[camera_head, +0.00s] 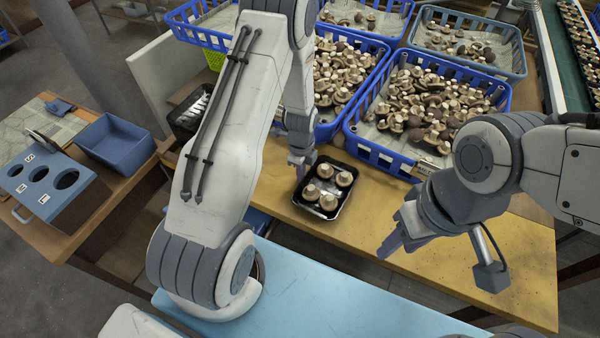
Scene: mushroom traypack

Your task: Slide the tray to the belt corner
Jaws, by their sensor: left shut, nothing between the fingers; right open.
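A black tray (317,214) with several pale mushrooms (326,186) lies on the yellow-brown table near its front edge. My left gripper (298,172) is shut and empty, pointing down at the tray's back left side; I cannot tell whether it touches the rim. My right gripper (390,246) is open and empty, to the right of the tray and apart from it, over the table. A green belt (570,50) runs along the far right, partly covered by packed trays.
Blue crates of mushrooms (352,143) stand behind the tray. A light blue surface (330,300) lies in front. A sizing box with round holes (45,178) and a blue bin (112,140) stand at left. Bare table (470,270) lies at right.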

